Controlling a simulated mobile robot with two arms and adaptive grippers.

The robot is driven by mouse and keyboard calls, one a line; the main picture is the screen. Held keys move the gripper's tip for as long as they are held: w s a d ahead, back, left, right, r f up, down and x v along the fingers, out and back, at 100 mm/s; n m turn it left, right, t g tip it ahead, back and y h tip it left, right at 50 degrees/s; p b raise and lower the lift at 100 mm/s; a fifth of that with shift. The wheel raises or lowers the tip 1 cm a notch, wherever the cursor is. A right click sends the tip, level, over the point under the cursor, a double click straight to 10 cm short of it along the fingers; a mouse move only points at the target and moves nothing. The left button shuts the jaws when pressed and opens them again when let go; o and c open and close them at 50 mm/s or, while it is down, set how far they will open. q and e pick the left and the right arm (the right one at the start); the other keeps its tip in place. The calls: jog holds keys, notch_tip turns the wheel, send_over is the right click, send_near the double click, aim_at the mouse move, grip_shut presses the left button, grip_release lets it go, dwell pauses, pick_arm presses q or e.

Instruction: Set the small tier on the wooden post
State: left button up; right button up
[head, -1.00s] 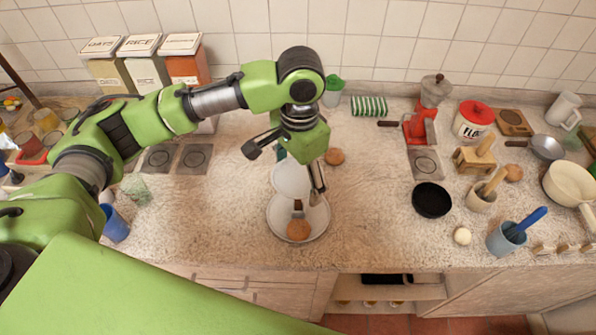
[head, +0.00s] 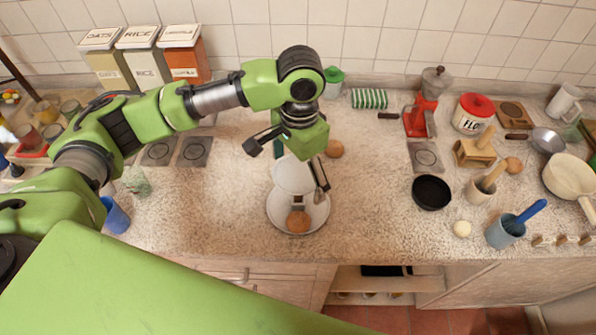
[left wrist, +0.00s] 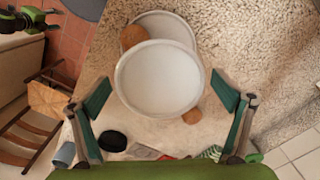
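The small tier (head: 291,176) is a white round dish under my left gripper, also large in the left wrist view (left wrist: 160,78). It sits above a wider white plate (head: 273,214), whose rim shows behind it in the wrist view (left wrist: 178,24). A short bit of the wooden post (head: 298,202) seems to show below the small tier's front edge; the join is hidden. My left gripper (left wrist: 162,92) is open, with one finger on each side of the small tier and gaps between. My right gripper is not in view.
A brown roll (head: 298,222) lies on the wide plate and another (head: 334,148) on the counter behind. A black bowl (head: 432,192), an egg-like ball (head: 462,229) and a blue-handled crock (head: 505,232) stand right. A blue cup (head: 115,215) stands left. Counter around the plate is clear.

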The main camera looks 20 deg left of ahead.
pick_arm(q)
notch_tip(320, 180, up, 12)
dwell(0.5)
dwell(0.4)
